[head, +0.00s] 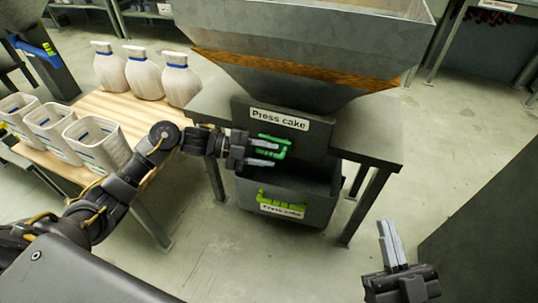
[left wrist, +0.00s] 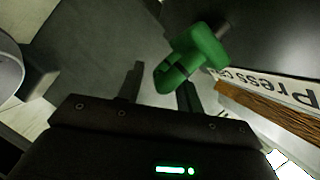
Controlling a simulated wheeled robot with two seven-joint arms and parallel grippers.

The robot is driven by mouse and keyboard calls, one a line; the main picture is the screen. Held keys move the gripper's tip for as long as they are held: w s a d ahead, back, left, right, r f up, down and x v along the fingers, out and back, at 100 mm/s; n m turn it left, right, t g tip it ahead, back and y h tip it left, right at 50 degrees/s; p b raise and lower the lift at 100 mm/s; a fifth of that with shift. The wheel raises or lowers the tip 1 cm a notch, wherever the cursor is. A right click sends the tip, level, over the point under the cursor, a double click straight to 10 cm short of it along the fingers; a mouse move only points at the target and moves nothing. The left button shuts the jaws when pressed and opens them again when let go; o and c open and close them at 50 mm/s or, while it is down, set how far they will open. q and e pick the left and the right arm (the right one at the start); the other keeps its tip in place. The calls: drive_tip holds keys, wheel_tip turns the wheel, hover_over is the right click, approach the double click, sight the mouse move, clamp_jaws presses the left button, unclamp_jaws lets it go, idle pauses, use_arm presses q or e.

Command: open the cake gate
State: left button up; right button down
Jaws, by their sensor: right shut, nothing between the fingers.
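The cake gate is a dark grey plate (head: 320,128) under the hopper, with a "Press cake" label. Its green handle (head: 284,146) sticks out below the label; it also shows in the left wrist view (left wrist: 190,58). My left gripper (head: 276,154) is open at the handle, its two fingers apart. In the left wrist view, part of the handle shows between the fingertips (left wrist: 160,82), closer to the right finger. I cannot tell whether they touch. My right gripper (head: 388,238) is shut and empty at the lower right, well away from the gate.
The grey hopper (head: 300,50) stands on a metal table (head: 375,150). A grey bin (head: 325,205) with a green handle sits below the gate. A wooden table (head: 110,107) at left holds white bottles (head: 145,78) and open containers (head: 98,145). A dark panel (head: 490,225) stands at right.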

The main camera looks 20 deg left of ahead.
use_arm(q)
drive_tip(key=shift+w+d+f, duration=0.1)
drive_tip(key=shift+w+d, duration=0.05)
drive_tip(key=shift+d, duration=0.3)
use_arm(e)
drive_tip(key=shift+d+r, duration=0.1)
drive_tip(key=shift+r, duration=0.05)
use_arm(q)
clamp_jaws()
